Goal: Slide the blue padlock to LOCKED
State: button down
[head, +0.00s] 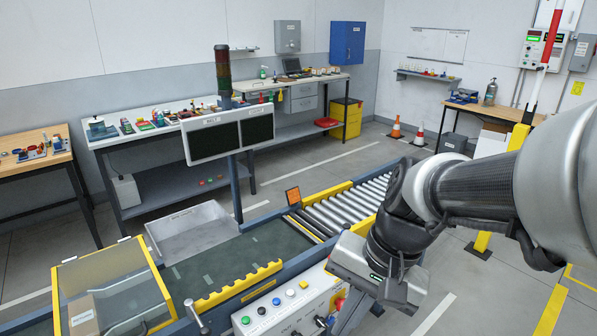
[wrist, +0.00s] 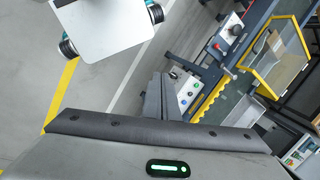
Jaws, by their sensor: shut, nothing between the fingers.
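In the wrist view my gripper's fingers (wrist: 163,96) are together and hold nothing. The control box (wrist: 187,97) shows just beyond them there, and its right part is cut off or covered.
A conveyor with a dark belt (head: 225,258) and metal rollers (head: 345,208) runs behind the box. A yellow-framed guard (head: 110,285) stands at the left. A blue cabinet (head: 347,42) hangs on the back wall.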

aim_at(330, 320)
jog(key=w+a+f+m+t+y+b, duration=0.1)
jog(key=w+a+f+m+y+b, duration=0.15)
jog(key=w+f+m+y, duration=0.35)
jog(key=w+a+f+m+y+b, duration=0.15)
jog(key=w+f+m+b, duration=0.25)
jog(key=f+m, duration=0.45)
jog(key=w+a+f+m+t+y+b, duration=0.1)
jog(key=w+f+m+y+b, duration=0.3)
jog(key=f, duration=0.6)
jog(key=w+d+f+m+t+h+b, duration=0.2)
jog(key=d+f+m+t, duration=0.1)
jog(key=f+m, duration=0.5)
jog(key=w+d+f+m+t+h+b, duration=0.1)
jog(key=w+d+f+m+t+h, duration=0.1)
jog(key=f+m+t, duration=0.4)
jog(key=w+d+f+m+t+h+b, duration=0.2)
jog(key=d+f+m+t, duration=0.3)
jog(key=f+m, duration=0.6)
notch_tip(330, 320, down, 4)
jog(key=shift+w+d+r+h+b, duration=0.15)
jog(key=shift+w+h+b, duration=0.15)
jog(key=shift+w+h, duration=0.45)
jog(key=shift+s, duration=0.1)
